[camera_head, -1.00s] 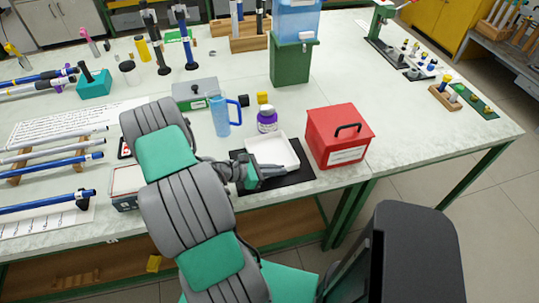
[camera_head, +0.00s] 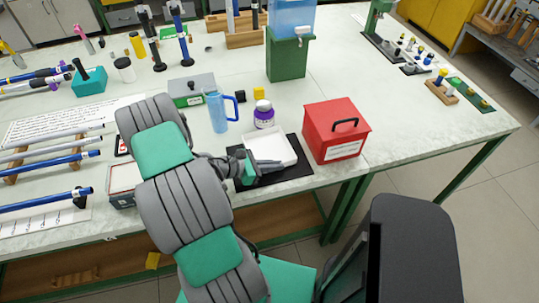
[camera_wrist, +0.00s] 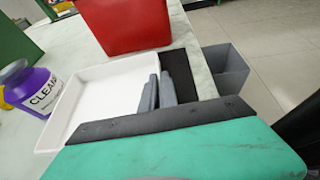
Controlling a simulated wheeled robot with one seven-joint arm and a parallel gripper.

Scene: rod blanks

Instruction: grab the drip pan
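The drip pan is a shallow white tray (camera_head: 277,146) on a black mat (camera_head: 288,174) near the table's front edge. In the wrist view, the pan (camera_wrist: 103,88) shows its white floor and raised rim. My gripper (camera_head: 268,164) is low at the pan's near side. In the wrist view, the two grey fingers of my gripper (camera_wrist: 159,90) are close together at the pan's right wall, one over the inside and one toward the mat. I cannot tell whether they pinch the wall. The green gripper body hides the near part of the pan.
A red box (camera_head: 337,132) with a black handle stands just right of the pan. A purple cleaner bottle (camera_head: 264,115) and a blue jug (camera_head: 218,112) stand behind it. A green stand with a blue tank (camera_head: 290,45) is farther back. Bare tabletop lies right of the red box.

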